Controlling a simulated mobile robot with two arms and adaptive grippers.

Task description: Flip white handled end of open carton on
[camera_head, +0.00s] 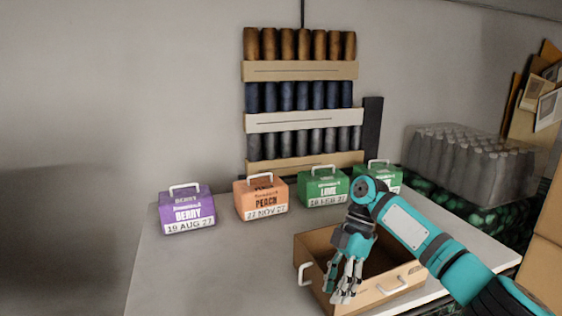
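An open brown carton (375,299) sits near the front right of the table, with its dark inside showing. My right gripper (345,290) hangs over the carton's front left part, fingers pointing down, and hides part of the front wall. Its fingers look spread, and I see nothing between them. I cannot tell whether they touch the carton. My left gripper is not in view.
A purple Berry box (187,212), an orange Peach box (262,199), a green Lime box (323,187) and another green box (388,176) line the table's back. Wrapped grey bottles (468,165) stand at right. The table's left front (215,275) is clear.

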